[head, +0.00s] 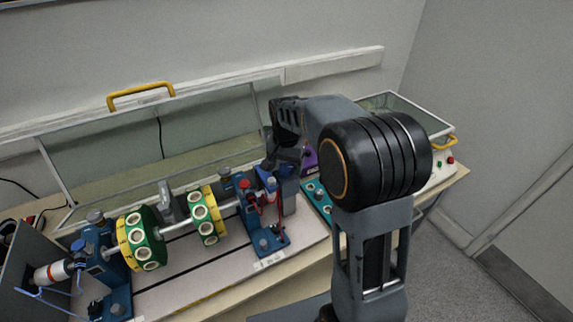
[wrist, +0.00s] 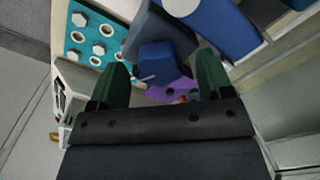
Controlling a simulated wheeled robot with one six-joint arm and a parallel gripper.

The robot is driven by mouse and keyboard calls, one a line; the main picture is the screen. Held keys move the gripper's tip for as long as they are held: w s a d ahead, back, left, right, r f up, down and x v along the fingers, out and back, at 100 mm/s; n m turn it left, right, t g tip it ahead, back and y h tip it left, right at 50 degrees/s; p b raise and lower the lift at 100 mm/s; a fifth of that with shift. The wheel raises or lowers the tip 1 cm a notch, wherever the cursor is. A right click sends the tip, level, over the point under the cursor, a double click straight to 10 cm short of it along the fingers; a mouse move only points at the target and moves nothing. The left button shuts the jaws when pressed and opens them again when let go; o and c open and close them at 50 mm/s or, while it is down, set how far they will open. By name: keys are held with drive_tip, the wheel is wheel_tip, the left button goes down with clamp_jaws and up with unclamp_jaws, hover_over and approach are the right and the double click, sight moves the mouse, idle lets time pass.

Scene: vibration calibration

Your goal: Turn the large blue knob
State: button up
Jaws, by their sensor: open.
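My gripper shows in the wrist view (wrist: 162,62) with its two dark green fingers spread wide apart. A blue faceted piece (wrist: 157,58) lies between the fingertips in that view, with no clear contact with either finger. It may be the large blue knob, but I cannot tell for sure. In the head view my arm's wrist hangs over the right end of the shaft rig, beside the blue right bearing stand (head: 265,215). My fingertips and whatever is between them are mostly hidden there by my arm.
A teal panel with several pale knobs (wrist: 92,38) is left of my fingers. The shaft (head: 180,229) carries green and yellow discs (head: 137,238). A clear raised cover (head: 110,155) stands behind the rig. Open floor is at right.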

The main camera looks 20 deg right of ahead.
sight(286, 167)
wheel_tip(286, 167, up, 14)
idle(0.7)
drive_tip(key=shift+f, duration=0.1)
idle(0.6)
